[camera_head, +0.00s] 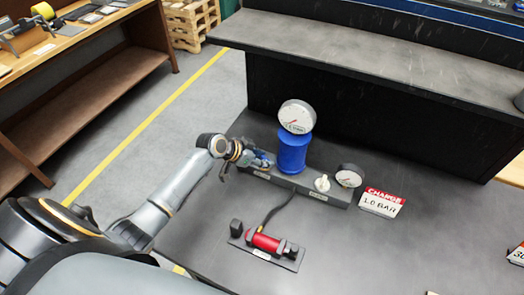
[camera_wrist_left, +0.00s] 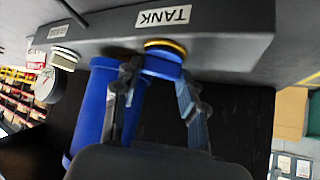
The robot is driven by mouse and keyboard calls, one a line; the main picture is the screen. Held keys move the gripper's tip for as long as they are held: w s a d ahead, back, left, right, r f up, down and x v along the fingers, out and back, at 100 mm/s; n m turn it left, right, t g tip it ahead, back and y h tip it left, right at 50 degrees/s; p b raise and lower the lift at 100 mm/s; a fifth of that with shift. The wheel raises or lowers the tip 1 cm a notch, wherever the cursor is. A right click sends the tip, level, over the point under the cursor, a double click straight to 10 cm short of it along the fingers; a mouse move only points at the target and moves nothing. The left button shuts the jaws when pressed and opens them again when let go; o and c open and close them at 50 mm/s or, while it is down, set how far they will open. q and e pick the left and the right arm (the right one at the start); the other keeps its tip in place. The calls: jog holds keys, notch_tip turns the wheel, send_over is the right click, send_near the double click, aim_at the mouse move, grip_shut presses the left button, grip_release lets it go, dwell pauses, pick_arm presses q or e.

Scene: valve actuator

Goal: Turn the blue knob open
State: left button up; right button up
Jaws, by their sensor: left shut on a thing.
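The blue knob (camera_wrist_left: 162,66) sits by a gold ring and the TANK label on the dark manifold block (camera_wrist_left: 100,42). My left gripper (camera_wrist_left: 160,82) has a finger on each side of the knob and is shut on it. In the head view my left gripper (camera_head: 256,160) is at the left end of the manifold block (camera_head: 290,184), beside the blue tank (camera_head: 292,152). The gripper mostly hides the knob there. My right gripper is not in view.
A round gauge (camera_head: 297,116) tops the tank. A white knob (camera_head: 322,183) and a smaller gauge (camera_head: 348,176) are at the block's right end. A red cylinder unit (camera_head: 264,243) lies in front. The table's right front is mostly clear.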

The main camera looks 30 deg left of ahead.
pick_arm(q)
jog(key=shift+s+d+r+n+y+p, duration=0.1)
jog(key=shift+r+n+y+p, duration=0.15)
jog(key=shift+n+p, duration=0.2)
jog(key=shift+f+n+t+y, duration=0.15)
jog(key=shift+n+t+y, duration=0.2)
jog(key=shift+n, duration=0.1)
jog(key=shift+d+f+n+y, duration=0.1)
jog(key=shift+n+y, duration=0.35)
jog(key=shift+n, duration=0.15)
jog(key=shift+d+f+n+y, duration=0.1)
jog(key=shift+n+y, duration=0.35)
jog(key=shift+n, duration=0.15)
jog(key=shift+r+n+t+y, duration=0.1)
jog(key=shift+n+t+y, duration=0.15)
jog(key=shift+n+y, duration=0.8)
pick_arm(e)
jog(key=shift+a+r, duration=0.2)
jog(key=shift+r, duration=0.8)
pick_arm(q)
jog(key=shift+n, duration=0.25)
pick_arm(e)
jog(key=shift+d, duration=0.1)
pick_arm(q)
jog(key=o, duration=1)
jog(key=shift+o, duration=0.7)
